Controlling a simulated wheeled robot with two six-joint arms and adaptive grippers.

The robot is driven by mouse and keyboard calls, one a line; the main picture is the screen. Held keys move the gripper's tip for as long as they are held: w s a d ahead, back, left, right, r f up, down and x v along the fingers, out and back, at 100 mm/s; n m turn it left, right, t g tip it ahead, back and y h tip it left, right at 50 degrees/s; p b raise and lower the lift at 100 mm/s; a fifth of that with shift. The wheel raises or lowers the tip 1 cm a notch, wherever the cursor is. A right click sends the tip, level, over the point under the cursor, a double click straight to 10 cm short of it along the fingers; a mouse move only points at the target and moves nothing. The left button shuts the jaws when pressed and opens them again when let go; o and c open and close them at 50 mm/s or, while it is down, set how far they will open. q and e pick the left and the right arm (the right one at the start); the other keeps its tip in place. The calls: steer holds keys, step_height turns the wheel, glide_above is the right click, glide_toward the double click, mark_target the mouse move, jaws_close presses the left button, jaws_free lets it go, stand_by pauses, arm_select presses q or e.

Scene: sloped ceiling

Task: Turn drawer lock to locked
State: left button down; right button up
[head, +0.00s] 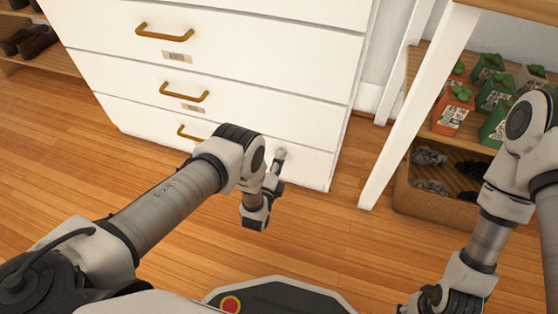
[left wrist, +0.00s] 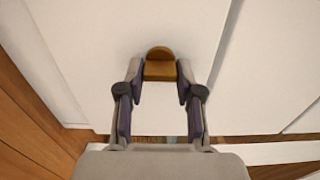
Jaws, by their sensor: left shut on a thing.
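The white chest of drawers (head: 300,117) stands ahead, with brass handles on its drawers. In the left wrist view, the drawer lock is a small brass-brown turn piece (left wrist: 160,68) with a rounded top on a white drawer front. My left gripper (head: 280,155) is at the right part of the lowest drawer front. In the left wrist view its fingers (left wrist: 160,74) are shut on the lock's turn piece, one on each side. The gripper hides the lock in the head view. I cannot tell whether it is locked. My right gripper (head: 428,300) is partly cut off at the bottom edge.
A white-legged table (head: 425,90) stands right of the chest. Beyond it are a shelf with several red and green boxes (head: 453,108) and a wicker basket (head: 410,200). A shoe rack (head: 38,62) is at far left. The wooden floor before the chest is clear.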

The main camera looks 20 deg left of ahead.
arm_select(q)
steer(key=c, duration=0.8)
jaws_free()
steer(key=shift+o, duration=0.2)
steer(key=s, duration=1.2)
steer(key=shift+a, duration=0.2)
steer(key=shift+w, duration=0.1)
